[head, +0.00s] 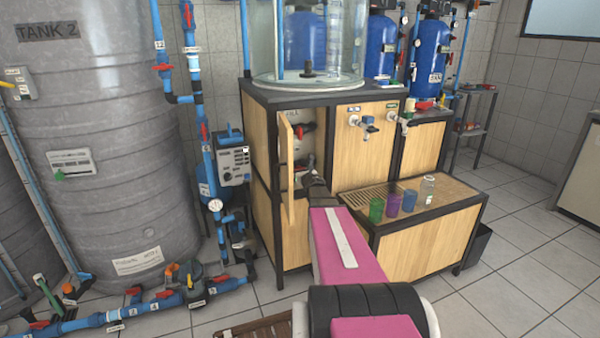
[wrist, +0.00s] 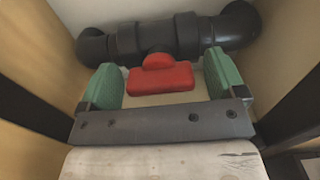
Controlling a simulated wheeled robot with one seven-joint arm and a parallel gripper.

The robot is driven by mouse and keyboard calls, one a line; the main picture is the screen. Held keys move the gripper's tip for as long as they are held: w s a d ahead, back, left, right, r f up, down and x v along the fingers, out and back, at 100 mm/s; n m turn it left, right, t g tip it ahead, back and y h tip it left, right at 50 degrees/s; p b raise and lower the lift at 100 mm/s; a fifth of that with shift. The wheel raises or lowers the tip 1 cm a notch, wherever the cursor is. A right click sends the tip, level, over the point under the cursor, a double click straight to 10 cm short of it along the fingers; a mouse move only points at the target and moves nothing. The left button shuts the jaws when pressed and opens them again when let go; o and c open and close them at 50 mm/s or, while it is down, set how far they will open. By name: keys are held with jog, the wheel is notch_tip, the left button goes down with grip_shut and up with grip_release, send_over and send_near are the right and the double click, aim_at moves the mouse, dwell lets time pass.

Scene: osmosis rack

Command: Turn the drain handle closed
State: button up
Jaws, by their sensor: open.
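A red valve handle (wrist: 162,78), which I take to be the drain handle, sits on a black pipe (wrist: 155,38) inside the cabinet. Its bar runs crosswise in the wrist view, along the pipe. My gripper (wrist: 164,74) is open, with one green finger pad on each side of the handle. Gaps show between the pads and the handle, so they appear apart from it. In the head view my gripper (head: 306,180) reaches into the lower part of the open cabinet compartment and mostly hides this handle.
A wooden cabinet door (head: 287,170) stands open left of my gripper. Another red handle (head: 299,131) sits higher, under a "FILL" label. Right of my arm, several cups and a glass bottle (head: 428,190) stand on a low wooden bench (head: 425,245).

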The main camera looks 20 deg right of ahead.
jog(key=c, duration=0.9)
jog(key=m, duration=0.4)
jog(key=shift+m, duration=0.4)
jog(key=m, duration=0.4)
jog(key=shift+m, duration=0.3)
jog(key=m, duration=0.4)
jog(key=shift+m, duration=2.2)
